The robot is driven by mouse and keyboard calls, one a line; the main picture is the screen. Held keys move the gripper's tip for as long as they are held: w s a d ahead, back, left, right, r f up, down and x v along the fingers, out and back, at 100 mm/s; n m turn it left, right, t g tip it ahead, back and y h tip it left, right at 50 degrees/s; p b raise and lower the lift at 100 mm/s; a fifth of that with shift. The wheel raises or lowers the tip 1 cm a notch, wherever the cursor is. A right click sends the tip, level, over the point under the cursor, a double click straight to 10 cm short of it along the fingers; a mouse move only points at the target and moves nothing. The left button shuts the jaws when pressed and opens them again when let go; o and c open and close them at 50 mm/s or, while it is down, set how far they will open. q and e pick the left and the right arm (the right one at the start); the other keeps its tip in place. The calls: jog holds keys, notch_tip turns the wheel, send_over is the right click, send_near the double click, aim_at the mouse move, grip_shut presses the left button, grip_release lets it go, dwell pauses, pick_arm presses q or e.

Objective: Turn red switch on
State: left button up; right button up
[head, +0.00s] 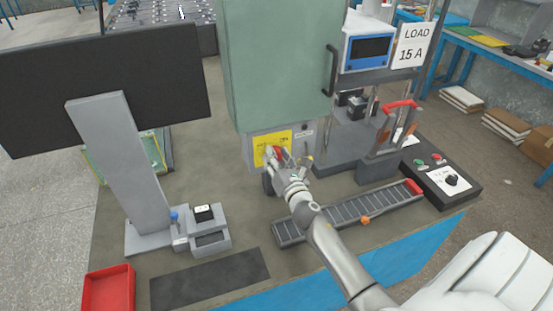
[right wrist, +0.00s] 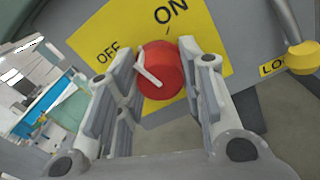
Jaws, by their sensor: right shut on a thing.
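The red switch (right wrist: 162,70) is a round knob with a white bar, mounted on a yellow plate (right wrist: 205,42) marked OFF and ON. In the right wrist view its white bar slants to the upper left, on the OFF side. My right gripper (right wrist: 167,88) is shut on the knob, one finger on each side. My left gripper is not in view.
A yellow knob (right wrist: 302,57) sits right of the plate. A slotted tray (head: 345,212) lies below my right arm. A control box (head: 452,188) and a LOAD 15 A sign (head: 412,46) are on the right. A monitor (head: 60,90) and a red bin (head: 108,290) are on the left.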

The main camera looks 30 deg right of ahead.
jog(key=m, duration=0.5)
jog(key=shift+m, duration=0.3)
jog(key=m, duration=0.5)
jog(key=shift+m+b, duration=0.3)
jog(key=o, duration=1)
jog(key=shift+o, duration=0.2)
jog(key=v, duration=1.2)
jog(key=shift+m, duration=0.4)
